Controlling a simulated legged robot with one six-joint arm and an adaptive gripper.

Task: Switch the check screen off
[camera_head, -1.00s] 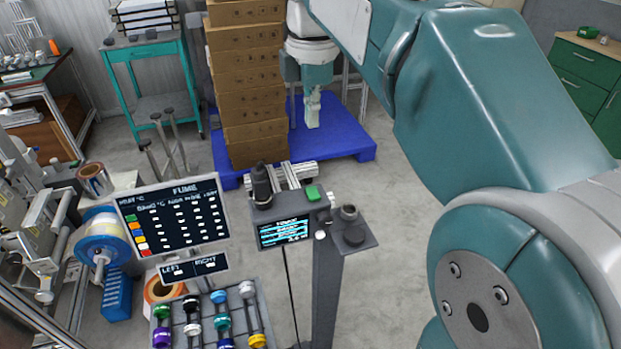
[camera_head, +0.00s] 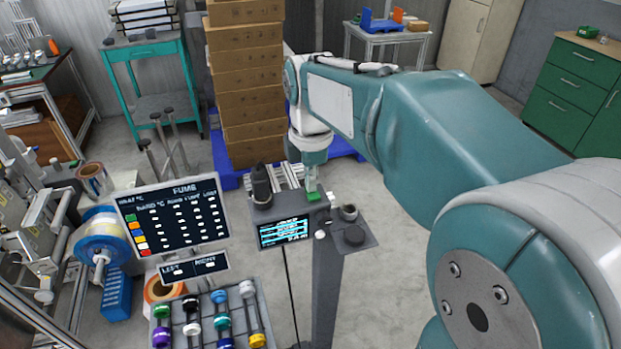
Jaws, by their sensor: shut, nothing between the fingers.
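A small lit screen (camera_head: 283,232) with blue and white lines sits on the front of a dark grey stand (camera_head: 330,262); it looks like the check screen. A green button (camera_head: 314,197) is on the stand's top, behind the screen. My gripper (camera_head: 312,188) is shut and empty, pointing down right over the green button. It partly covers the button's back, and I cannot tell whether it touches it. The screen is on.
A FUME board (camera_head: 174,217) and a rack of coloured spools (camera_head: 262,301) are at left. Stacked boxes (camera_head: 246,85) stand behind.

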